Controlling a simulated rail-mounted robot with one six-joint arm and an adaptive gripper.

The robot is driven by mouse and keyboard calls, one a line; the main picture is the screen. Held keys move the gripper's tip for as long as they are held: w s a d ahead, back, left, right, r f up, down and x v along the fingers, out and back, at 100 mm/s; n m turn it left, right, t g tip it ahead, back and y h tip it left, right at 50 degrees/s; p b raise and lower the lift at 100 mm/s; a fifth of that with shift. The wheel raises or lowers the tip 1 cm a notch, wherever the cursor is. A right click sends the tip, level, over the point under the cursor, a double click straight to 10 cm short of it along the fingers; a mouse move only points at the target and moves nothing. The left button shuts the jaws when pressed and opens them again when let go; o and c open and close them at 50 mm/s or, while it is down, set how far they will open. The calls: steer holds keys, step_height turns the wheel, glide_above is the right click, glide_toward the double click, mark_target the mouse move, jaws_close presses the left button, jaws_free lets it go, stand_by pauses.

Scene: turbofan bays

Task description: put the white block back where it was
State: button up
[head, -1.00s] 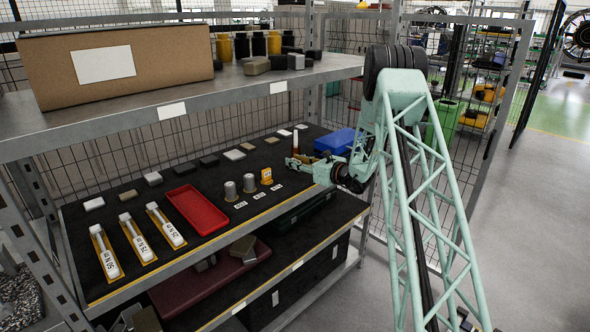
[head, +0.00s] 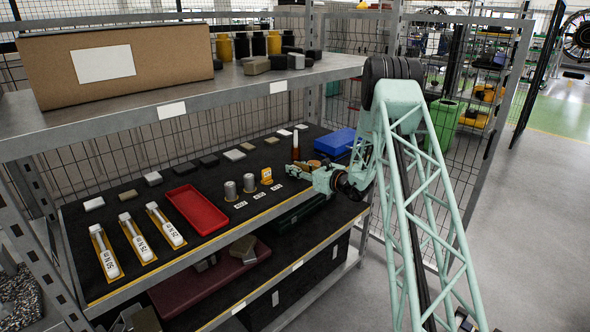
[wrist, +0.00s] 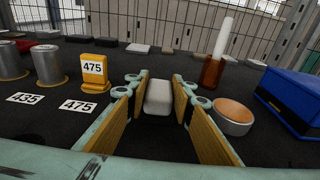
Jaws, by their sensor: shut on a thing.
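The white block (wrist: 158,97) shows in the wrist view between the two tan-padded fingers of my gripper (wrist: 160,112). My gripper is shut on it, and the block's rounded near end faces me. In the head view my gripper (head: 306,170) is low over the front right part of the black shelf mat (head: 225,176). The block cannot be made out clearly there. Whether its underside touches the mat is hidden. Several small blocks stand in a row along the back of the mat, among them a white one (head: 94,203) at the left end.
A yellow 475 piece (wrist: 94,71) and metal cylinders (wrist: 48,62) stand left of my gripper. A brown bottle (wrist: 212,72), a round tan-topped pot (wrist: 233,117) and a blue bin (wrist: 300,92) stand right. A red tray (head: 196,210) lies further left. The upper shelf (head: 180,97) overhangs.

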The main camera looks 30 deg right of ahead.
steer(key=shift+f, duration=0.1)
steer(key=o, duration=0.9)
steer(key=shift+r, duration=0.2)
steer(key=v, duration=1.2)
steer(key=shift+f, duration=0.1)
